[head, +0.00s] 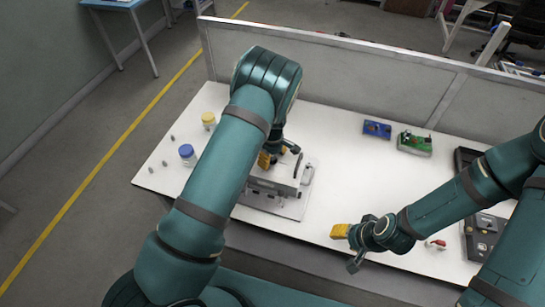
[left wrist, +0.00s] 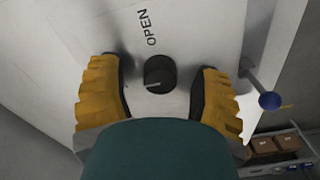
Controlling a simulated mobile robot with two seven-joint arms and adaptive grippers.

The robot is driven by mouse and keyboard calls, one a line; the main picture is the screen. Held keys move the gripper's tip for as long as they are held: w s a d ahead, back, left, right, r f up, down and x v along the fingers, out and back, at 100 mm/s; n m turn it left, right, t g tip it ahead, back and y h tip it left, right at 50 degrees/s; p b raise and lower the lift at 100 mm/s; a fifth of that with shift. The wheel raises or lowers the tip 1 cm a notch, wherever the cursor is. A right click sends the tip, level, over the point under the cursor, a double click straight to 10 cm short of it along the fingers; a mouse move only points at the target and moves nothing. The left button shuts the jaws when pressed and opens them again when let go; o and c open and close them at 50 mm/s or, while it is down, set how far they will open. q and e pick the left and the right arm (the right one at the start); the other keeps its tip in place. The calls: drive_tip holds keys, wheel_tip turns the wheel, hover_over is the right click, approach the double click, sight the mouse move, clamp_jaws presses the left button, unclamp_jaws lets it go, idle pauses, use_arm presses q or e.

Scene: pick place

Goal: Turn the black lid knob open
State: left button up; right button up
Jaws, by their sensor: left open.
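The black lid knob (left wrist: 159,72) shows in the left wrist view on a pale panel, below the printed word OPEN (left wrist: 147,27). A light pointer mark on the knob is turned away from that word. My left gripper (left wrist: 160,90) is open, with one yellow-padded finger on each side of the knob and a gap on both sides. In the head view my left gripper (head: 277,157) is at the grey box (head: 268,187) on the table; the knob is hidden there. My right gripper (head: 347,247) is open and empty over the table's front edge.
A blue-lidded jar (head: 187,153) and a yellow-lidded jar (head: 208,120) stand left of the box. A blue tray (head: 377,129) and a green board (head: 414,144) lie at the back. A blue-ended rod (left wrist: 262,90) stands right of the knob.

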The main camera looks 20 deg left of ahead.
use_arm(q)
drive_tip(key=shift+c, duration=0.2)
clamp_jaws()
drive_tip(key=shift+m, duration=0.3)
drive_tip(key=m+b, duration=0.2)
drive_tip(key=m, duration=0.1)
drive_tip(key=shift+f+m, duration=0.15)
drive_tip(key=shift+m, duration=0.15)
drive_tip(key=m+b, duration=0.2)
drive_tip(key=m, duration=0.3)
drive_tip(key=shift+b, duration=0.4)
drive_tip(key=m+b, duration=0.1)
drive_tip(key=m, duration=0.4)
drive_tip(key=shift+b, duration=0.4)
drive_tip(key=shift+m+b, duration=0.6)
drive_tip(key=shift+m, duration=1.3)
